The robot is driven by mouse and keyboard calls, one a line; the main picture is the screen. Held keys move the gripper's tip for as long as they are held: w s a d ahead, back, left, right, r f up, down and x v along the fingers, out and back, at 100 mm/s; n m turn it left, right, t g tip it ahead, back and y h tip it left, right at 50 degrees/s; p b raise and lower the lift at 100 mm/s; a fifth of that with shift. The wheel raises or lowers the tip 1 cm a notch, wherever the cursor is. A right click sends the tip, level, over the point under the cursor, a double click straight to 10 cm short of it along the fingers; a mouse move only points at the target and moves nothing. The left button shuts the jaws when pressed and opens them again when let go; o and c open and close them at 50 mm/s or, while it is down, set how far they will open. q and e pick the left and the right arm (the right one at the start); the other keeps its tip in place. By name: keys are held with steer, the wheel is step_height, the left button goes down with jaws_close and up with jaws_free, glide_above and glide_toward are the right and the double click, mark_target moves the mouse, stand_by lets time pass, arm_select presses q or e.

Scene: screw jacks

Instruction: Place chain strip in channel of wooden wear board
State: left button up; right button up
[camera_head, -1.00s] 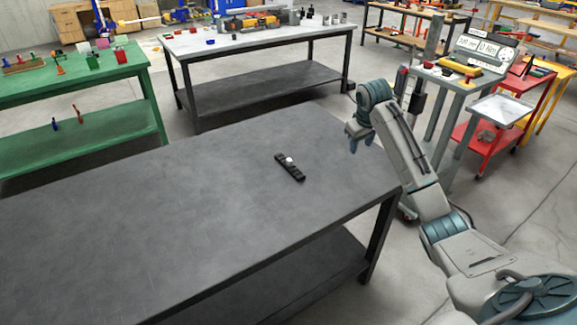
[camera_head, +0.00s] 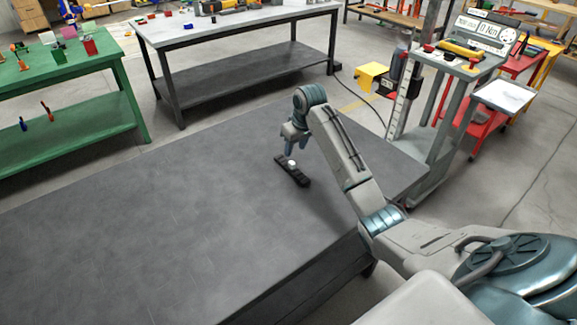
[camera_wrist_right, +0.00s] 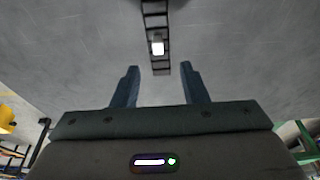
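The black, segmented chain strip (camera_head: 293,171) lies flat on the dark grey table, with a small white piece (camera_head: 291,163) on it. In the right wrist view the strip (camera_wrist_right: 155,20) looks ladder-like and runs up from between the fingertips, with the white piece (camera_wrist_right: 158,46) along it. My right gripper (camera_head: 294,146) is above the strip. Its two fingers (camera_wrist_right: 160,72) are apart with nothing held between them. No wooden wear board or channel can be made out. My left gripper is not in view.
The dark table (camera_head: 150,235) is bare around the strip, with wide free room to the left. A grey workbench (camera_head: 235,25) with tools and a green table (camera_head: 50,70) stand behind it. A grey stand (camera_head: 465,65) with a gauge and a red cart (camera_head: 485,125) are at the right.

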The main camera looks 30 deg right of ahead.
mark_target(292, 162)
steer(key=shift+f, duration=0.9)
steer(key=shift+w+f, duration=0.15)
steer(key=shift+f, duration=0.1)
steer(key=p+x, duration=0.1)
steer(key=x, duration=0.3)
steer(key=shift+w+d+f+p, duration=0.1)
steer(key=shift+w+f+p, duration=0.15)
steer(key=shift+p, duration=0.15)
steer(key=shift+f, duration=0.2)
steer(key=shift+w+f, duration=0.1)
steer(key=shift+c, duration=0.4)
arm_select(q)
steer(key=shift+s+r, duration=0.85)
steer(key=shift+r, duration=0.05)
arm_select(e)
jaws_close()
